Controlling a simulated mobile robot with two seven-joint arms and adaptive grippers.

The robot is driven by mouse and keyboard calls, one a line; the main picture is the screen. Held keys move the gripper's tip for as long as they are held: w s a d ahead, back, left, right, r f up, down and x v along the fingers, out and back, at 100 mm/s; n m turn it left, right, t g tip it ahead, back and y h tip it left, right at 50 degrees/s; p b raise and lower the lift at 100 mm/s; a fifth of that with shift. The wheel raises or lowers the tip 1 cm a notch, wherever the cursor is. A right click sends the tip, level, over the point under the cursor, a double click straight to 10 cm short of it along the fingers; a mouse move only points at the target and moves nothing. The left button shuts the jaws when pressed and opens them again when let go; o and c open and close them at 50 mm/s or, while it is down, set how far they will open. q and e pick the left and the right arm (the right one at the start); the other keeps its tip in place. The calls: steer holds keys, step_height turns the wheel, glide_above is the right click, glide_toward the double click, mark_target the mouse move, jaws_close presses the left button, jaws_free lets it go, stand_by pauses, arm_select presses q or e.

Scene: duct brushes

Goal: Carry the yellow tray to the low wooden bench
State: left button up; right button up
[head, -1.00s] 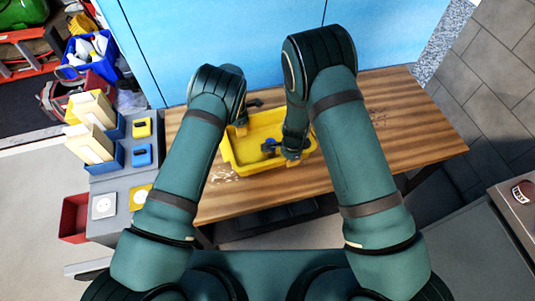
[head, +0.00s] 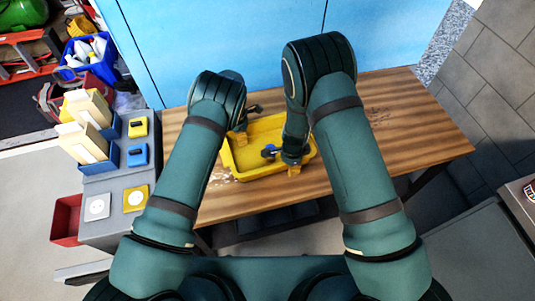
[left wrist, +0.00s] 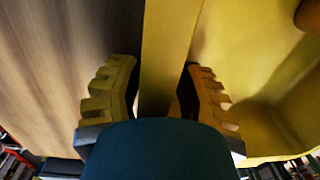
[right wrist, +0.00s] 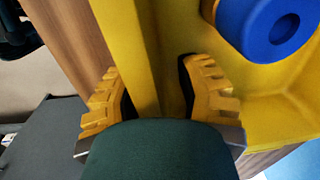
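The yellow tray (head: 262,172) rests on a wooden-topped bench (head: 400,120) in the head view. A blue round part with a dark piece (head: 268,152) lies in it; the blue part (right wrist: 268,25) shows closely in the right wrist view. My left gripper (head: 238,136) is at the tray's left wall. In the left wrist view its open fingers (left wrist: 160,95) stand on either side of that wall (left wrist: 165,50), with gaps. My right gripper (head: 293,165) is at the tray's right side, mostly hidden by its arm. In the right wrist view its open fingers (right wrist: 155,95) straddle the wall (right wrist: 125,35).
A blue wall (head: 240,40) stands behind the bench. A grey stand (head: 112,185) at left holds blue bins and yellow, blue and white square pieces. A red bin (head: 66,218) is below it. The bench's right part is clear. A grey cabinet (head: 470,240) stands at lower right.

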arm_select(q)
steer(key=shift+r, duration=0.15)
arm_select(e)
steer(key=shift+r, duration=0.1)
arm_select(q)
step_height(320, 180, up, 12)
steer(key=shift+w, duration=0.3)
arm_select(e)
step_height(320, 180, up, 12)
steer(key=shift+s+d, duration=0.15)
steer(key=shift+s, duration=0.2)
arm_select(q)
steer(key=shift+a, duration=0.1)
stand_by(0.4)
